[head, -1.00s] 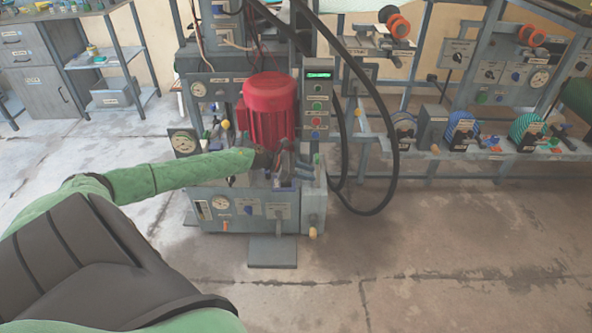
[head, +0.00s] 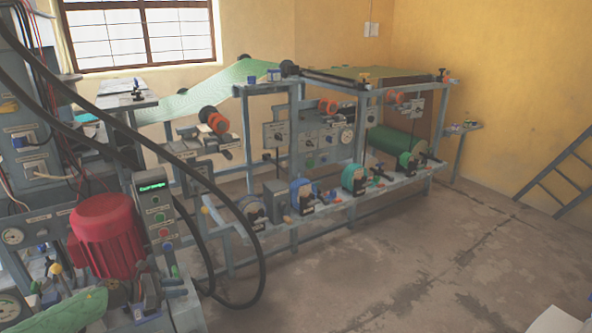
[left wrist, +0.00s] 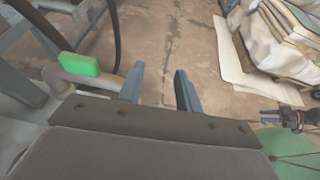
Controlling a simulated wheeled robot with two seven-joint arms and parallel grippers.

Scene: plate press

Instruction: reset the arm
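My left arm, in its green sleeve, enters at the bottom left of the head view. My left gripper (head: 163,288) is at the base of the press machine, in front of the red motor (head: 107,236). In the left wrist view my left gripper (left wrist: 160,80) has its two blue-grey fingers apart with bare floor between them, so it is open and empty.
A control box (head: 157,215) with a green display stands beside the motor. Thick black hoses (head: 262,265) loop to the floor. A long frame with rollers (head: 395,145) runs along the back. Floor (head: 400,275) at right is clear. Pale sacks (left wrist: 280,40) lie at right in the wrist view.

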